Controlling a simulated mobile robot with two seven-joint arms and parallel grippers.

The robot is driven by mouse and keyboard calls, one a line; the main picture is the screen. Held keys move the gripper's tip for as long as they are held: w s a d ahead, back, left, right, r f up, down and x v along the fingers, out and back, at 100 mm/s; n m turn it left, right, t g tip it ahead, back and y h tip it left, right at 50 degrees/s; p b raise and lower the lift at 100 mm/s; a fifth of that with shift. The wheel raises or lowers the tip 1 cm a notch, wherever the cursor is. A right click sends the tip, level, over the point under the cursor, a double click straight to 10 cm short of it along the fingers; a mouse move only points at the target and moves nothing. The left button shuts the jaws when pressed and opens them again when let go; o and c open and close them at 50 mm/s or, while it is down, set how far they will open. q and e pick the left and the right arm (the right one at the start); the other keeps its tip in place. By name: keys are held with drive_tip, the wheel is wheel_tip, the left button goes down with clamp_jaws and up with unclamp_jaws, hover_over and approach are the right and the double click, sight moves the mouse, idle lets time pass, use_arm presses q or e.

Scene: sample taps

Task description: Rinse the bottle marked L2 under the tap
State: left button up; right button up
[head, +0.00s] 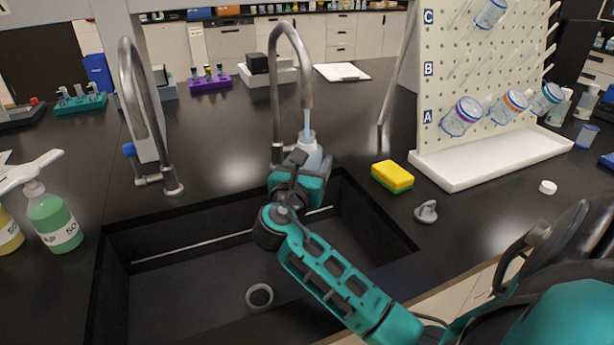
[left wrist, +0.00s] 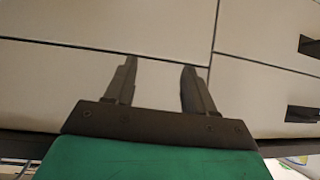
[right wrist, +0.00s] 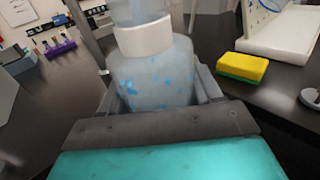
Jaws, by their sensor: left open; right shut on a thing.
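A translucent bottle (head: 311,157) stands roughly upright under the middle tap (head: 291,48), over the back of the black sink (head: 112,290). Pale blue water (head: 308,122) runs from the spout to the bottle's top. My right gripper (head: 293,168) is shut on the bottle. In the right wrist view the bottle (right wrist: 152,75) has a white collar and blue specks on its body. No L2 mark shows on the visible side. My left gripper (left wrist: 156,85) is open and empty, in front of pale cabinet fronts; it is outside the head view.
A yellow-green sponge (head: 392,177) and a grey stopper-like piece (head: 426,212) lie right of the sink. A pegboard rack (head: 480,80) with several bottles stands behind them on a white tray (head: 490,165). Another tap (head: 147,110) and a green soap bottle (head: 55,218) are at left.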

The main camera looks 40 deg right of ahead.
idle(0.4)
drive_tip(key=shift+s+a+r+p, duration=0.1)
drive_tip(key=shift+s+a+p, duration=0.1)
drive_tip(key=shift+s+p, duration=0.2)
drive_tip(key=shift+s+a+r, duration=0.5)
drive_tip(key=shift+s+a, duration=0.05)
drive_tip(key=shift+s, duration=1.3)
drive_tip(key=shift+s+a+r, duration=0.45)
drive_tip(key=shift+s+a, duration=0.15)
drive_tip(key=shift+s, duration=1.2)
drive_tip(key=shift+s+a+r, duration=0.5)
drive_tip(key=shift+s+a, duration=0.05)
drive_tip(key=shift+s, duration=1.3)
